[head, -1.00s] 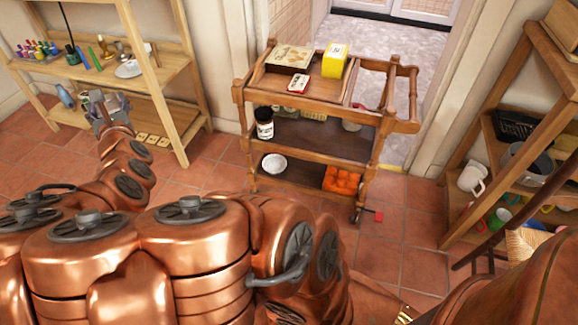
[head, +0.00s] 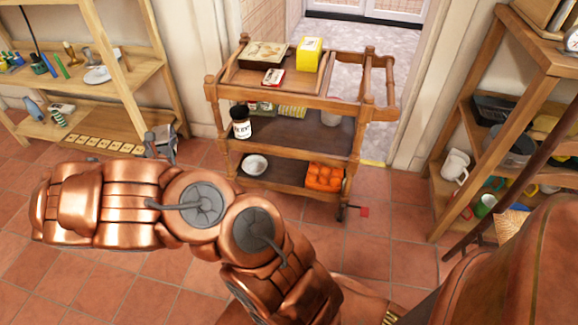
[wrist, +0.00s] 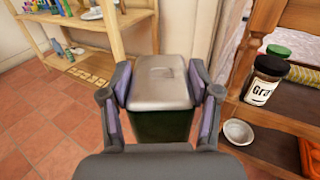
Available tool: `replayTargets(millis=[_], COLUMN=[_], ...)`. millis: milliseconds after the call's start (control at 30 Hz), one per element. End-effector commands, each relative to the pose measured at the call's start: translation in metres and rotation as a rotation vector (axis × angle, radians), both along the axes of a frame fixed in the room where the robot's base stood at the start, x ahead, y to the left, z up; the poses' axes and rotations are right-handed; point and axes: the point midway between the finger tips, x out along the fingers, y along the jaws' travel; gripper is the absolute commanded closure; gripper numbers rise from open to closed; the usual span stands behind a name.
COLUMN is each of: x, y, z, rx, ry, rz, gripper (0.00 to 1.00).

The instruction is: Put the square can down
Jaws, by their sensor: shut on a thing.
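The square can (wrist: 162,90) has a pale metal lid and dark green sides. It fills the middle of the wrist view, upright between the two fingers. My gripper (wrist: 162,97) is shut on it, one finger on each side. In the head view my gripper (head: 163,143) is near the left side of the wooden cart, partly behind my arm, and the can cannot be made out there. In the wrist view the can is in the air, with the cart to its right and a wooden shelf to its left.
The wooden cart (head: 222,120) holds a yellow box (head: 310,54) and a flat box (head: 263,54) on top, with a dark jar (head: 240,122), a white bowl (head: 254,164) and an orange crate (head: 324,176) below. Wooden shelves stand left (head: 137,52) and right (head: 545,70). Tiled floor (head: 405,250) is clear in front.

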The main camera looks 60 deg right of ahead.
Motion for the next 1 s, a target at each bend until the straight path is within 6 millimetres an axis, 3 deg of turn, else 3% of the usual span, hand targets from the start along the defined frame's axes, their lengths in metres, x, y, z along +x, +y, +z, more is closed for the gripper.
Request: replayTargets(millis=[33,100,367,600,800,1000], x=[-0.007,-0.017,-0.071,-0.147,-0.22,-0.281], y=[-0.018,-0.04,-0.12,-0.185,-0.224,-0.244], z=[-0.023,-0.047,-0.128,-0.202,-0.257,-0.293], rx=[0.003,0.004,0.002,0.0,0.002,-0.003], ry=[0.002,0.006,0.003,0.003,0.003,0.002], rz=[-0.041,-0.093,-0.305,-0.524,-0.704,-0.842], gripper=[0.89,0.89,0.89,0.89,0.89,0.89])
